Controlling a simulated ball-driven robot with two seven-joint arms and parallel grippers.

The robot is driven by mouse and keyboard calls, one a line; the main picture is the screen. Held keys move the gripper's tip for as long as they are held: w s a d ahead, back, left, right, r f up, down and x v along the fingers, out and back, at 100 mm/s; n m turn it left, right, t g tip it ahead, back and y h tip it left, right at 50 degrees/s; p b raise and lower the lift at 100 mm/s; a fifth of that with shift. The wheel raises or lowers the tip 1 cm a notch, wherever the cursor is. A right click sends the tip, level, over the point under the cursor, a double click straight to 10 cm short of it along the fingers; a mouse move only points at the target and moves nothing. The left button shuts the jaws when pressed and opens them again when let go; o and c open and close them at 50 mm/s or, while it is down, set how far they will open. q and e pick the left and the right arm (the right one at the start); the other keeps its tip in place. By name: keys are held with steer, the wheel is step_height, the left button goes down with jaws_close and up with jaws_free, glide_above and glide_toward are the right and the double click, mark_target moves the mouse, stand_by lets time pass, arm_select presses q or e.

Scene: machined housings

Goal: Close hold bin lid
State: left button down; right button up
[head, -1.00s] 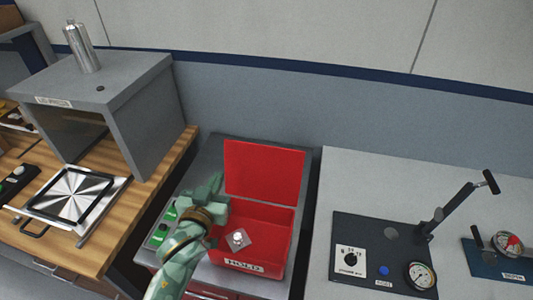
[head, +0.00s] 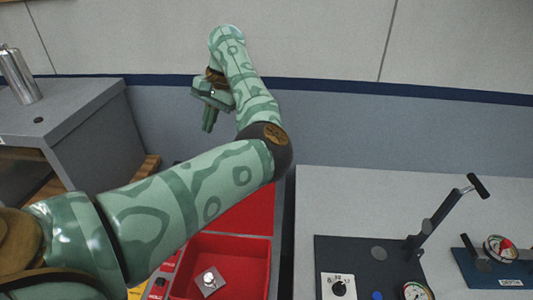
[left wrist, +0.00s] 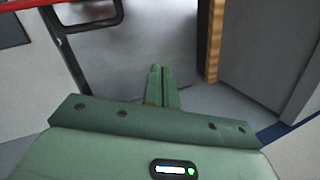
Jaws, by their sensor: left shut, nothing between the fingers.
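The red hold bin (head: 268,262) stands open in the head view, with a small light metal part (head: 209,281) inside. Its red lid (head: 255,212) stands raised at the back of the bin; my left arm hides much of it. My left gripper (head: 207,128) is above and behind the lid, apart from it, fingers pointing down, shut and empty. In the left wrist view the closed fingers (left wrist: 162,85) have nothing between them. My right gripper is not in view.
A grey press housing (head: 95,135) with a metal cylinder (head: 19,75) stands at the left. At the right, a dark plate with a lever (head: 440,215) and a blue-based gauge (head: 500,248) sit on a pale bench (head: 360,200). The wall is close behind my gripper.

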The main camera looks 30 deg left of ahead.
arm_select(q)
steer(key=w+d+f+n+t+h, duration=0.1)
steer(key=w+d+n+t+h, duration=0.15)
steer(key=d, duration=0.25)
steer(key=s+d+f+n+p, duration=0.1)
steer(key=s+d+f, duration=0.1)
steer(key=f, duration=0.6)
steer(key=shift+s+d+f+h, duration=0.15)
steer(key=shift+s+d+h, duration=0.25)
steer(key=shift+s, duration=0.25)
steer(key=shift+n+g, duration=0.25)
